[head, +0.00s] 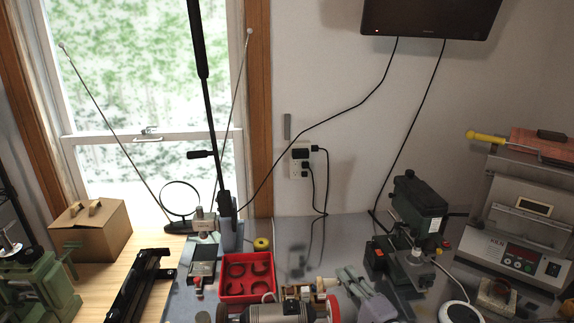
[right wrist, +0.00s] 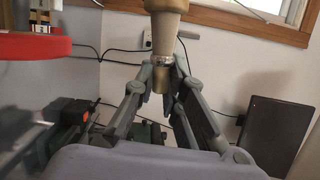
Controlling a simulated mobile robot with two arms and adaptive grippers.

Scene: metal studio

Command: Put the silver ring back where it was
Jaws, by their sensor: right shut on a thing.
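My right gripper (head: 345,276) reaches in from the lower right in the head view. In the right wrist view its two fingers (right wrist: 162,84) are closed in at a small silver ring (right wrist: 160,61). The ring sits around the narrow end of a tan tapered piece (right wrist: 165,25), and a tan tip shows between the fingers. The tan tapered piece (head: 323,283) also shows left of the fingertips in the head view. The ring is too small to make out clearly there. Whether it is loose on the taper I cannot tell. My left gripper is not in view.
A motor with a red wheel (head: 333,307) is close below the right gripper. A red tray (head: 248,297) with dark curved pieces stands left of it. A dark green drill press (head: 418,212) and a grey oven (head: 520,225) stand to the right. Bare bench lies behind the gripper.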

